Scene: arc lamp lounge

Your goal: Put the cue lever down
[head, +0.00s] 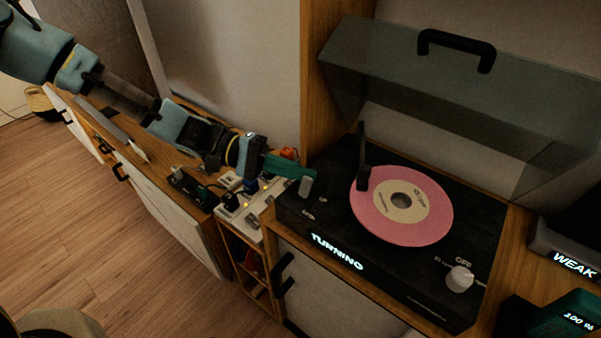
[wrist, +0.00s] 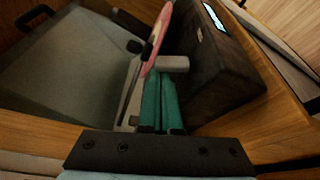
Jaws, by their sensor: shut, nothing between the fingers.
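The black turntable (head: 330,225) has a pink record (head: 425,225) on it and a lit word "TURNING" on its front. A short pale grey stub, which looks like the cue lever (head: 306,187), stands at the deck's back left corner. It also shows in the wrist view (wrist: 174,63), just beyond my fingertips. A black tonearm part (head: 363,178) rises at the record's left edge; whether the needle touches cannot be told. My gripper (head: 308,172) has green fingers, shut and empty, with tips close beside the stub. Contact is unclear. The fingers also show in the wrist view (wrist: 163,78).
The tinted dust cover (head: 400,75) stands raised behind the turntable. A white knob (head: 460,278) is at the front right, by "OFF". A pale box with controls (head: 250,208) lies under my gripper at left. A unit reading "WEAK" (head: 572,264) stands right.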

